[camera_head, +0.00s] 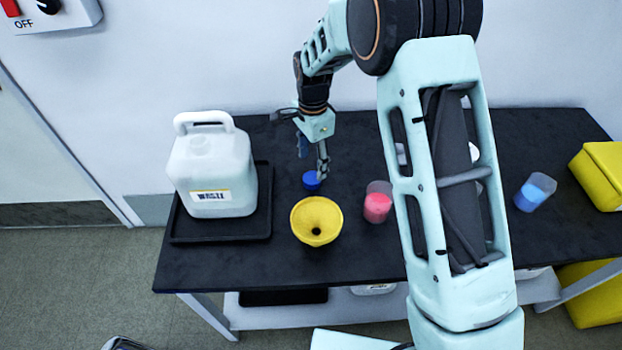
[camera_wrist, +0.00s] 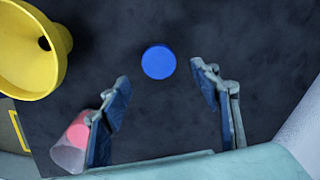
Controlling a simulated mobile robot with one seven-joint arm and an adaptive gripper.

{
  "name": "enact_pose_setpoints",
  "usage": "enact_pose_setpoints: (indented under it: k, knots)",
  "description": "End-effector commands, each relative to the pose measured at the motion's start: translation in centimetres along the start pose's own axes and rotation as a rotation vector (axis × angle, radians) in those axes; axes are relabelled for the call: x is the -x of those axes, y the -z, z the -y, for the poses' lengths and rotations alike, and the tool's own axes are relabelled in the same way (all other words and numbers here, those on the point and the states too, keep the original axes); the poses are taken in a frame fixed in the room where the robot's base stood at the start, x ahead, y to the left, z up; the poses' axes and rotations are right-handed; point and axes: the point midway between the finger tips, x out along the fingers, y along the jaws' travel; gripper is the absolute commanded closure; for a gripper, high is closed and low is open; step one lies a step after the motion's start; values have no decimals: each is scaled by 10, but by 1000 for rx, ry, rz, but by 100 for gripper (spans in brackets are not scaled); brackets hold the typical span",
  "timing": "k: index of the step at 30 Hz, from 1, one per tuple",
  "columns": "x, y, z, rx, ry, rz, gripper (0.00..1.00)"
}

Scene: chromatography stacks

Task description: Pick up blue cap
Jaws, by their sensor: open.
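The blue cap (camera_head: 311,181) is a small round disc lying on the black table, behind the yellow funnel in the head view. In the wrist view the blue cap (camera_wrist: 158,62) lies flat, a little beyond the fingertips and roughly centred between them. My gripper (camera_head: 312,168) points down just above the cap, and part of it overlaps the cap's surroundings in the head view. In the wrist view my gripper (camera_wrist: 160,75) is open, with a wide empty gap between its two blue-padded fingers.
The yellow funnel (camera_head: 316,221) stands close in front of the cap. A white jug (camera_head: 212,170) sits on a black tray (camera_head: 262,225) at left. A beaker of pink liquid (camera_head: 377,205) is to the right, and one of blue liquid (camera_head: 534,192) farther right. A wall rises behind.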

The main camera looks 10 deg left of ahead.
Motion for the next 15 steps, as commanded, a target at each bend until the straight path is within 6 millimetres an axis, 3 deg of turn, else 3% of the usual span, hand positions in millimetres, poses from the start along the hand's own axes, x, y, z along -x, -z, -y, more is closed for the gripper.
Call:
enact_pose_setpoints:
  k: [15]
  knots:
    - [-55,-3,-2,-1,1,-1,43]
